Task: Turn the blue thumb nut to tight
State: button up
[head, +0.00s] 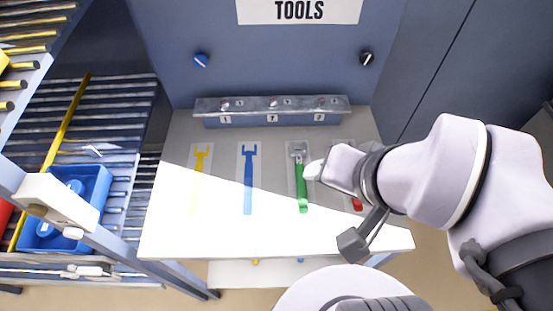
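A small blue knob (201,59) with a pale pointer mark sits on the blue-grey back panel, upper left of the tools; it may be the blue thumb nut, but I cannot tell for certain. Nothing touches it. My gripper (314,171) reaches in from the right over the white worktop, beside the upper handle of a green wrench (302,190). Its pale tip looks close to the wrench, but I cannot tell whether they touch. The fingers are seen edge-on, so their opening is unclear.
A red tool (357,203) is mostly behind my arm. A metal rail (270,108) and black knob (367,58) are behind. A blue crate (97,190) stands left.

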aim_at(199, 60)
jog(key=j+u, duration=0.2)
jog(key=j, duration=0.25)
jog(key=j+u, duration=0.2)
jog(key=j, duration=0.25)
jog(key=i+j+u, duration=0.2)
jog(key=j, duration=0.25)
jog(key=j+u, duration=0.15)
jog(key=j, duration=0.3)
jog(key=i+j+u, duration=0.2)
jog(key=j, duration=0.25)
jog(key=k, duration=0.05)
